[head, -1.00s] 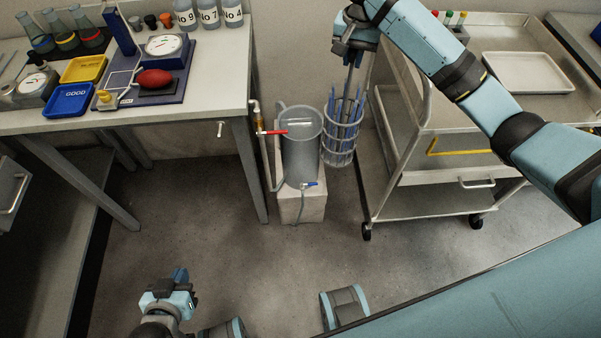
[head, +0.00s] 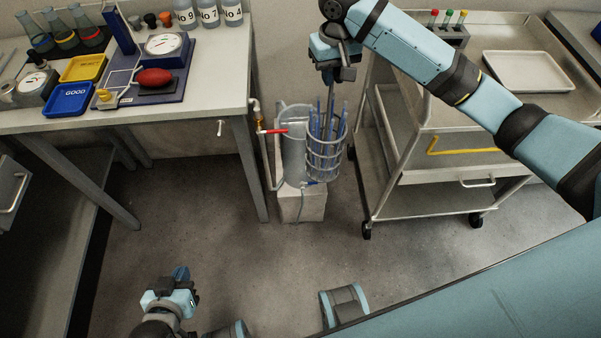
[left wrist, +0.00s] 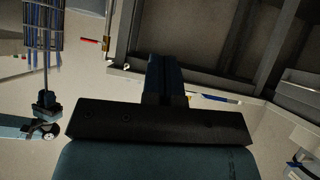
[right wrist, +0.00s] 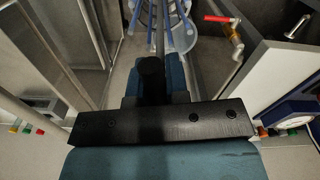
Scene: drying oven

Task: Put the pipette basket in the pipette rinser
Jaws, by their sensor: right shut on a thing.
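The pipette basket (head: 325,160) is a clear ringed cage with blue pipettes inside and a tall central rod. My right gripper (head: 335,76) is shut on that rod and holds the basket hanging roughly upright. In the head view the basket overlaps the right part of the pipette rinser (head: 292,165), a grey cylinder on a pale block; their gap in depth is hard to judge. My left gripper (head: 181,274) is shut and empty, low at the front, far from both.
A red-handled tap (head: 274,131) is on the pipe left of the rinser. A lab table (head: 215,95) with bottles, trays and a scale stands on the left. A wheeled cart (head: 440,200) stands close on the right. The floor in front is clear.

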